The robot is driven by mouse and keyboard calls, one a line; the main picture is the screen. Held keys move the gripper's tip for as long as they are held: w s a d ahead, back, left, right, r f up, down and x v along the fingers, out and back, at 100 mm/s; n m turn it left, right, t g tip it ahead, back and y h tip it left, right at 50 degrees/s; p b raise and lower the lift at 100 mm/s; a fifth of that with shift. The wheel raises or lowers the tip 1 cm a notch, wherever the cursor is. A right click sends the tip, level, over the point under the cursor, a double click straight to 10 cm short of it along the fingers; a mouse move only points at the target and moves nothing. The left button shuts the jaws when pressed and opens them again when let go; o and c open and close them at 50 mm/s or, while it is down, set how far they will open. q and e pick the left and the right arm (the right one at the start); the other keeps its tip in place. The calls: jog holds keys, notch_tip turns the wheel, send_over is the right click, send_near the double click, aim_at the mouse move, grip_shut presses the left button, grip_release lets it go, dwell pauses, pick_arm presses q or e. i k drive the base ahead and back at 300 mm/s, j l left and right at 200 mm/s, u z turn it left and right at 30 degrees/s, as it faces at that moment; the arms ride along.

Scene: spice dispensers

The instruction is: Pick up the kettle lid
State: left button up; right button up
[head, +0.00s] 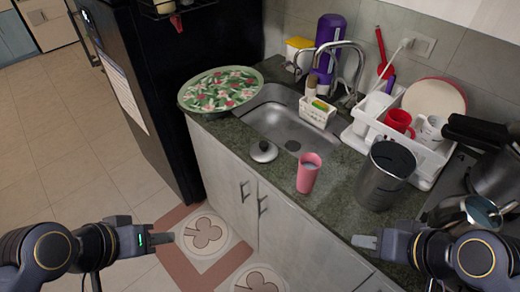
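The kettle lid (263,152) is a small round grey metal lid with a dark knob. It lies knob-up on the green-grey counter (335,206) at the front edge of the sink. A tall open metal vessel (383,177), perhaps the kettle, stands on the counter further right. My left gripper (162,239) is over the floor, in front of the cabinets and well to the lower left of the lid. My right gripper (364,241) is at the lower right, in front of the counter edge. Neither touches the lid. Their finger gaps cannot be made out.
A pink cup (308,173) stands right of the lid. The sink (288,122) lies behind it. A patterned round tray (220,89) sits at the left counter end beside the black fridge (160,90). A dish rack (400,127) and pots (496,178) fill the right side.

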aim_at(263, 152)
jog(key=z, duration=1.9)
jog(key=u, duration=1.9)
jog(key=i+j+z, duration=0.1)
jog(key=j, duration=0.25)
jog(key=i+j, duration=0.25)
jog(key=i+j+z, duration=0.15)
jog(key=j, duration=0.3)
jog(key=i+j+z, duration=0.1)
jog(key=j, duration=0.25)
jog(key=i+j+z, duration=0.1)
jog(key=j, duration=0.3)
jog(key=i, duration=0.05)
